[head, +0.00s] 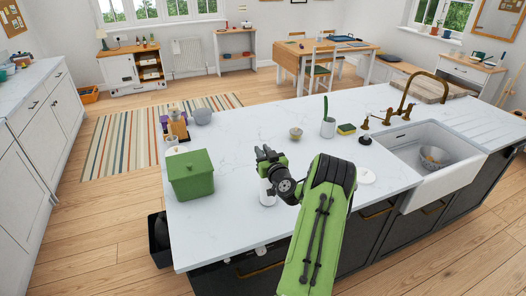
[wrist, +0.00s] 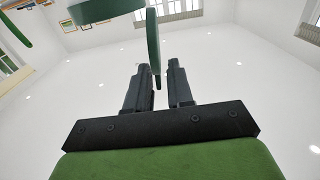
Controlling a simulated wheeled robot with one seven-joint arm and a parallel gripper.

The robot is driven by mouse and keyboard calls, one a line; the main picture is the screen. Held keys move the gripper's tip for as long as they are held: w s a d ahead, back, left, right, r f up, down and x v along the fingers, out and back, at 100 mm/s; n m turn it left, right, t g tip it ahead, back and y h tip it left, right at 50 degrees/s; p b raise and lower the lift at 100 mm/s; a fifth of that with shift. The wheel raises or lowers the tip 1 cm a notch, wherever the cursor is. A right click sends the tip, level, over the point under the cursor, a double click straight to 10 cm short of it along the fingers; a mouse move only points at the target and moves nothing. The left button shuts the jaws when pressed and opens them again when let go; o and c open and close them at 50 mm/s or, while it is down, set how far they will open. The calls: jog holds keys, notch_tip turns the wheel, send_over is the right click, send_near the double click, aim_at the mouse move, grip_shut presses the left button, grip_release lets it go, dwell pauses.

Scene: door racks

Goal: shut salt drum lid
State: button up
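In the wrist view, a thin dark green disc (wrist: 153,40), seems to be the raised lid, seen nearly edge-on. Its lower end reaches the gap between the two dark fingertips of my gripper (wrist: 158,75). The fingers stand apart with room around the disc. A wider dark green part (wrist: 100,10), perhaps the drum's top, is cut off by the upper edge.
A green lidded box (head: 190,178) stands left on the island (head: 235,135). A white round dish (head: 366,177) lies right of my arm, before the sink (head: 440,175).

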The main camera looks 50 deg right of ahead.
grip_shut()
jog(key=m+b, duration=0.1)
jog(key=s+d+m+b, duration=0.1)
jog(key=m+b, duration=0.1)
jog(key=shift+d+f, duration=0.25)
jog(key=shift+f, duration=0.05)
jog(key=m+b, duration=0.1)
jog(key=d+f+m+b, duration=0.1)
jog(key=m, duration=0.1)
jog(key=s+d+m+b, duration=0.1)
jog(key=shift+f+m, duration=0.2)
jog(key=shift+m, duration=0.1)
jog(key=shift+s+d+f+m+b, duration=0.25)
jog(key=shift+f+m+b, duration=0.35)
jog(key=shift+m, duration=0.65)
jog(key=shift+s+d+f+m+b, duration=0.15)
jog(key=shift+d+f+m+b, duration=0.3)
jog(key=shift+m, duration=0.85)
jog(key=shift+s+d+f+m+b, duration=0.2)
jog(key=shift+f+m+b, duration=0.45)
jog(key=shift+m, duration=0.6)
